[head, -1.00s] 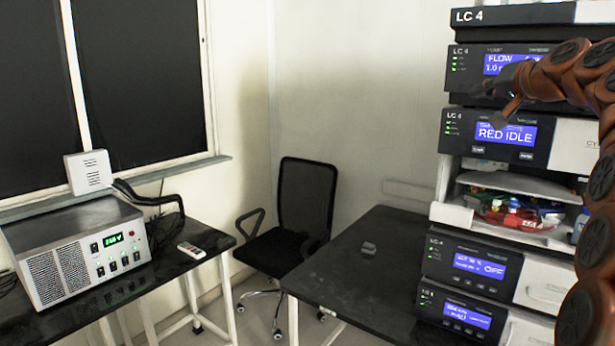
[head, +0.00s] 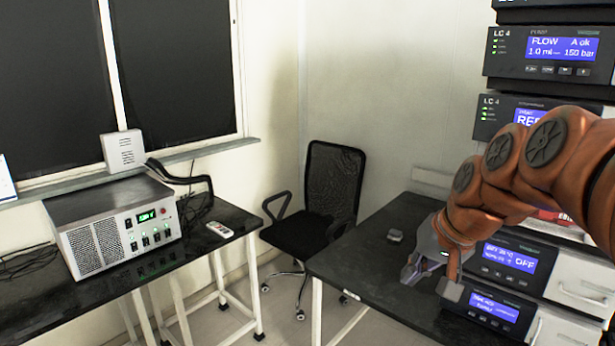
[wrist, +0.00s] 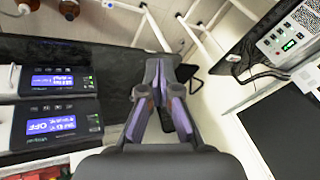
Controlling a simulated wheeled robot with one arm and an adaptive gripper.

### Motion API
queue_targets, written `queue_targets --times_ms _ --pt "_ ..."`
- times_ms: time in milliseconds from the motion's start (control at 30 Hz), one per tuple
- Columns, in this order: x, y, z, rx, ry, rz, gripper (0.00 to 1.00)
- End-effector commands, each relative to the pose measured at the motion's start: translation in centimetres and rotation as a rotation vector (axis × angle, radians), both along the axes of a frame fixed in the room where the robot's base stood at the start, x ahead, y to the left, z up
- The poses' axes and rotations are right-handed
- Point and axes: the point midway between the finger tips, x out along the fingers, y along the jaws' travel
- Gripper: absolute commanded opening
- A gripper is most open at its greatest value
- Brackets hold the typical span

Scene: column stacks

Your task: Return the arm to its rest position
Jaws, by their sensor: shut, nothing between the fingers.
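My arm (head: 505,175) is orange-brown and comes in from the right edge in the head view, bent downward in front of the instrument stack. My gripper (head: 408,273) is grey, points down and left, and appears over the dark bench (head: 345,262), left of the lower stack units. In the wrist view my gripper (wrist: 160,64) has its fingers converging at their tips, shut with nothing between them. The arm hides part of the stack's middle.
The LC stack (head: 545,58) stands at the right, close to my arm. A small grey object (head: 395,235) lies on the bench. An office chair (head: 330,190) stands behind. A second table (head: 225,217) at left holds a power unit (head: 120,230) and a remote (head: 220,229).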

Motion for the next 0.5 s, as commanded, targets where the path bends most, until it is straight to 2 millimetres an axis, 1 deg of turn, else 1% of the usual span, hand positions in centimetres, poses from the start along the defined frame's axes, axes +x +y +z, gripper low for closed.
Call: queue_targets --times_ms 33,67,100,167,200,233,267,300,367,400,467,500 --pt "-2.2 0.8 -1.5 -0.018 0.043 0.023 0.00" --pt "-3.3 1.0 -2.4 -0.031 0.068 0.035 0.00" --pt "-5.0 1.4 -3.7 -0.047 0.106 0.052 0.00" --pt "-7.5 1.8 -5.4 -0.074 0.154 0.076 0.00" --pt "-9.3 1.9 -6.6 -0.093 0.190 0.093 0.00" --pt "-10.6 2.0 -7.4 -0.106 0.216 0.105 0.00" --pt "-11.9 2.1 -8.2 -0.120 0.240 0.117 0.00" --pt "-13.7 2.1 -9.3 -0.138 0.275 0.134 0.00" --pt "-16.3 2.0 -10.8 -0.169 0.321 0.157 0.00" --pt "-18.1 1.8 -11.8 -0.187 0.356 0.172 0.00" --pt "-20.4 1.6 -13.0 -0.213 0.396 0.193 0.00" --pt "-21.9 1.3 -13.8 -0.229 0.422 0.205 0.00"
